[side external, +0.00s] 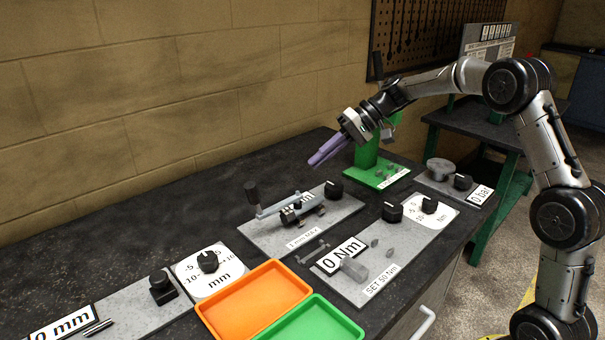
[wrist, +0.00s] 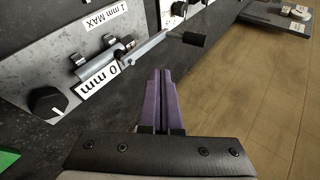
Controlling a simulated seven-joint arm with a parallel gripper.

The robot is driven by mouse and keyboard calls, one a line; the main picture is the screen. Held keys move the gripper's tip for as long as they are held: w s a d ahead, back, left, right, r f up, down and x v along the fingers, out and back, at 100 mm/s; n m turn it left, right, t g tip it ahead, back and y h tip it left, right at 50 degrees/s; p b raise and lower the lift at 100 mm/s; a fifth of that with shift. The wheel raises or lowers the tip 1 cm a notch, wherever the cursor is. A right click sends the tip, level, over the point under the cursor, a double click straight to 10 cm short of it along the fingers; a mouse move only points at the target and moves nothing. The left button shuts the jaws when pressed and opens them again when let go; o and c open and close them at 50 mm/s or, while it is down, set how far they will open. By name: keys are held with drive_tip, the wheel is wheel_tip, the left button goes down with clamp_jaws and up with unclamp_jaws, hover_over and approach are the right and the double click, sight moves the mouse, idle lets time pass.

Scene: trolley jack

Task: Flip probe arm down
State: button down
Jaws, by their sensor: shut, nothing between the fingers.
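The probe arm (side external: 280,206) is a thin grey bar on a grey plate marked "1 mm MAX", in the middle of the bench. It ends at the left in a black handle (side external: 251,192) that stands up above the bench. In the wrist view the bar (wrist: 152,46) and black handle (wrist: 194,39) lie beyond my fingertips. My gripper (side external: 318,160) has purple fingers, shut and empty, in the air above and behind the plate, apart from the probe arm. The fingers also show in the wrist view (wrist: 157,72).
A black knob (side external: 333,190) is on the same plate. A green stand (side external: 366,160) rises behind it, near my gripper. Orange (side external: 258,300) and green (side external: 318,322) trays sit in front. A "0 Nm" plate (side external: 385,250) is to the right. The bench left of the plate is clear.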

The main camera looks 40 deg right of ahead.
drive_tip(key=shift+v, duration=1.4)
drive_tip(key=shift+d+f, duration=0.1)
